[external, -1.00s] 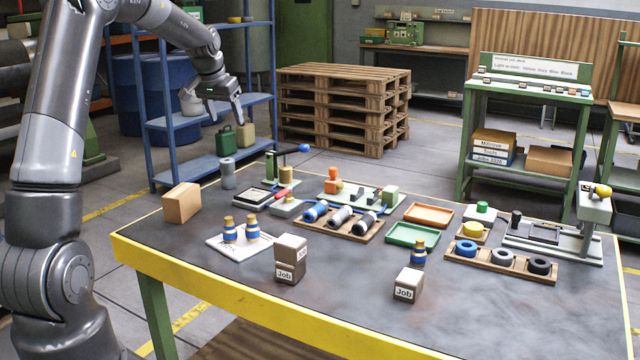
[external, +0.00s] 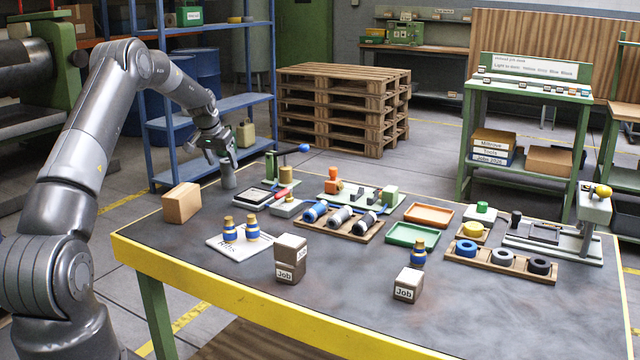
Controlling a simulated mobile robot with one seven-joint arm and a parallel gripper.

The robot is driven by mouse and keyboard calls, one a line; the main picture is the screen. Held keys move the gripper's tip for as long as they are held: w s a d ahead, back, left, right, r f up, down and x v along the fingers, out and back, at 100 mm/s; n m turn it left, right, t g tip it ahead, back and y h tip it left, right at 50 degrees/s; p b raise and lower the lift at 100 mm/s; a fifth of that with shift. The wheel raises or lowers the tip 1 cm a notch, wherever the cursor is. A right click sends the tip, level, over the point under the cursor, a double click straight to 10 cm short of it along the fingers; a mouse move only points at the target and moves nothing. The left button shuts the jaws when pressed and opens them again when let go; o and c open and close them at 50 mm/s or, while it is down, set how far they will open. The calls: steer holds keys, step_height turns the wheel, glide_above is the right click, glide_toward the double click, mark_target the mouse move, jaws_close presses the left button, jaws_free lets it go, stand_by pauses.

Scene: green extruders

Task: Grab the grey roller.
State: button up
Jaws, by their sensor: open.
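A grey upright cylinder (external: 228,180), which looks like the grey roller, stands at the back left of the table. My gripper (external: 227,163) is open and points down at its top. The fingers overlap the cylinder's upper part in the picture. I cannot tell whether they are around it, in front of it or touching it. Another grey cylinder (external: 340,217) lies in a wooden tray (external: 372,236) between a blue one (external: 316,211) and a dark one (external: 365,223).
A cardboard box (external: 182,203) stands to the left of the upright cylinder. To its right are a black-topped device (external: 255,195) and a stand with a blue-knobbed lever (external: 303,148). Blue shelves (external: 215,103) rise behind.

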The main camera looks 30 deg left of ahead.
mark_target(228, 172)
steer(key=shift+x, duration=2.75)
steer(key=shift+w+d+r, duration=0.1)
steer(key=shift+w+d, duration=0.05)
steer(key=shift+d, duration=0.05)
steer(key=c, duration=1.2)
